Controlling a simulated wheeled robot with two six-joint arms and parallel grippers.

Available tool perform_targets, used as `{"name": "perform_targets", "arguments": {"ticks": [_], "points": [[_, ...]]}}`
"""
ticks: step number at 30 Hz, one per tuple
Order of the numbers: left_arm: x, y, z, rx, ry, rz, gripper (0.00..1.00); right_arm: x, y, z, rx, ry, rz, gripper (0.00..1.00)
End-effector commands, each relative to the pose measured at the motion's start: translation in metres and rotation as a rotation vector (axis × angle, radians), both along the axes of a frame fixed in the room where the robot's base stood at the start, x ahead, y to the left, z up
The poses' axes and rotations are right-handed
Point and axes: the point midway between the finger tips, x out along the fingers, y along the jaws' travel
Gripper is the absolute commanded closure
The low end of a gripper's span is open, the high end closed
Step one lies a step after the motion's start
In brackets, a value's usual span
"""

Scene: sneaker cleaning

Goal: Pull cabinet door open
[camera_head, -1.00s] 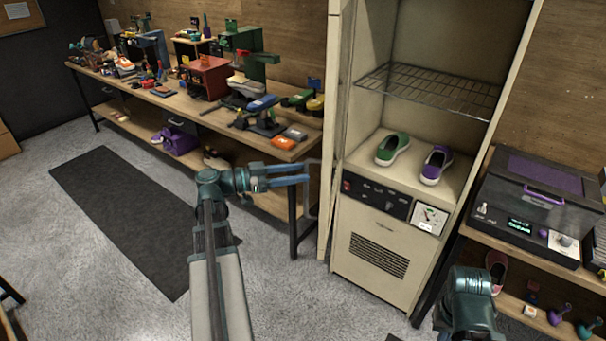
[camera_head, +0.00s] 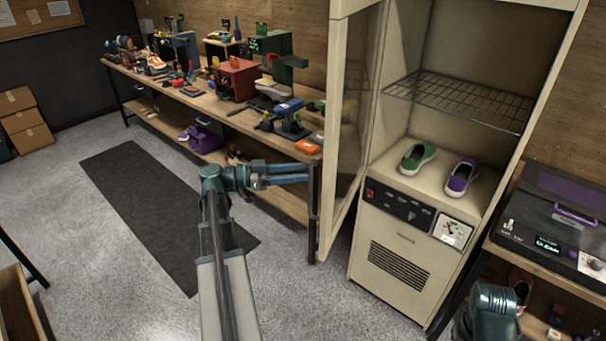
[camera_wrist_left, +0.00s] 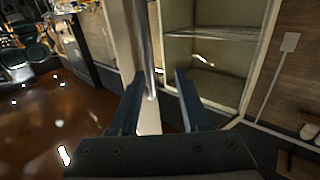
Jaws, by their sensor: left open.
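The cream cabinet (camera_head: 395,250) stands at the right of centre in the head view. Its glass-panelled door (camera_head: 350,120) stands open, hinged on the cabinet's left side, and shows its inner face. My left gripper (camera_head: 307,175) is open beside the door's free edge, on its outer side. In the left wrist view a shiny vertical handle bar (camera_wrist_left: 149,50) runs between the open fingers (camera_wrist_left: 157,80). I cannot tell whether a finger touches it. My right arm shows at the lower right of the head view, but its gripper is out of frame.
Inside the cabinet are a wire shelf (camera_head: 460,103), a green shoe (camera_head: 418,158) and a purple shoe (camera_head: 462,177). A cluttered workbench (camera_head: 200,105) stands behind my left gripper. A grey machine (camera_head: 550,225) stands at the right. The floor around the dark mat (camera_head: 165,210) is clear.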

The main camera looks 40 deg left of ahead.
Motion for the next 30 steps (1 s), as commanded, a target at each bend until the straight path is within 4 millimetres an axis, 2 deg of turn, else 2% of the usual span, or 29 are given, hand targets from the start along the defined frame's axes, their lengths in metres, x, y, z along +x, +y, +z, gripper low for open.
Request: {"name": "perform_targets", "arguments": {"ticks": [9, 23, 27, 30], "points": [[-0.006, 0.019, 0.000, 0.000, 0.000, 0.000, 0.53, 0.000, 0.000, 0.000, 0.000, 0.000, 0.000, 1.00], [-0.008, 0.021, 0.000, 0.000, 0.000, 0.000, 0.53, 0.000, 0.000, 0.000, 0.000, 0.000, 0.000, 1.00], [-0.003, 0.019, -0.004, 0.006, 0.024, -0.005, 0.74, 0.000, 0.000, 0.001, 0.000, 0.000, 0.000, 1.00], [0.012, 0.014, -0.022, 0.037, 0.119, -0.018, 0.92, 0.000, 0.000, 0.002, 0.000, 0.000, 0.000, 1.00]]}}
